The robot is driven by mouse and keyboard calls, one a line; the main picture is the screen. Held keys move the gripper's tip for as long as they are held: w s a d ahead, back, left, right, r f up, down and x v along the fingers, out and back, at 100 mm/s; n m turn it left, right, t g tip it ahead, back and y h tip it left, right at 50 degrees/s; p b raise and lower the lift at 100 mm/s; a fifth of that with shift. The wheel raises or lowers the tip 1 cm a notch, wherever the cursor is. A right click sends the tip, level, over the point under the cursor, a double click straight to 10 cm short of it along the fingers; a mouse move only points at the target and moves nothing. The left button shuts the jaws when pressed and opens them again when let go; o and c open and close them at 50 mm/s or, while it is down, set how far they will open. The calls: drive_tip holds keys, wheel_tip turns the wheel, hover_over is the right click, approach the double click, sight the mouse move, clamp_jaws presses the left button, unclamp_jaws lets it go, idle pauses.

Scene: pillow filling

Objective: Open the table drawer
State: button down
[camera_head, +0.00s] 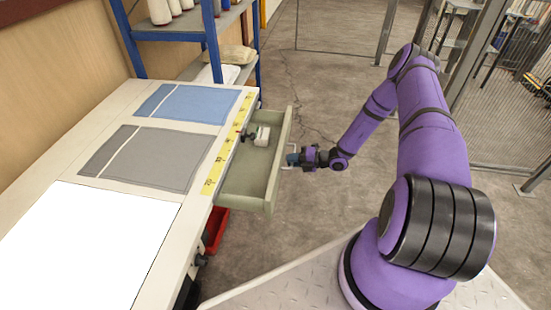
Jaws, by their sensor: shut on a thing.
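The table drawer (240,185) is grey-green and stands pulled out from under the right edge of the white table (125,106). A small white object with a dark part (262,136) lies inside it toward the far end. My gripper (289,160) is at the outer side of the drawer front (281,162), near its middle. It is shut on the drawer handle, which is mostly hidden by the fingers at this size.
A blue cloth (188,103) and a grey cloth (150,158) lie flat on the table, with a yellow measuring strip (226,148) along its edge. A blue-framed shelf (209,40) stands behind. A red bin (216,229) sits below the drawer.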

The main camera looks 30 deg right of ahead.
drive_tip(key=shift+f+v, duration=0.2)
drive_tip(key=shift+v, duration=0.85)
drive_tip(key=shift+f+v, duration=0.25)
drive_tip(key=shift+v, duration=0.8)
drive_tip(key=shift+d, duration=0.1)
drive_tip(key=c, duration=1.2)
unclamp_jaws()
drive_tip(key=v, duration=1)
drive_tip(key=shift+s+d, duration=0.2)
drive_tip(key=shift+d, duration=0.1)
drive_tip(key=shift+r, duration=0.1)
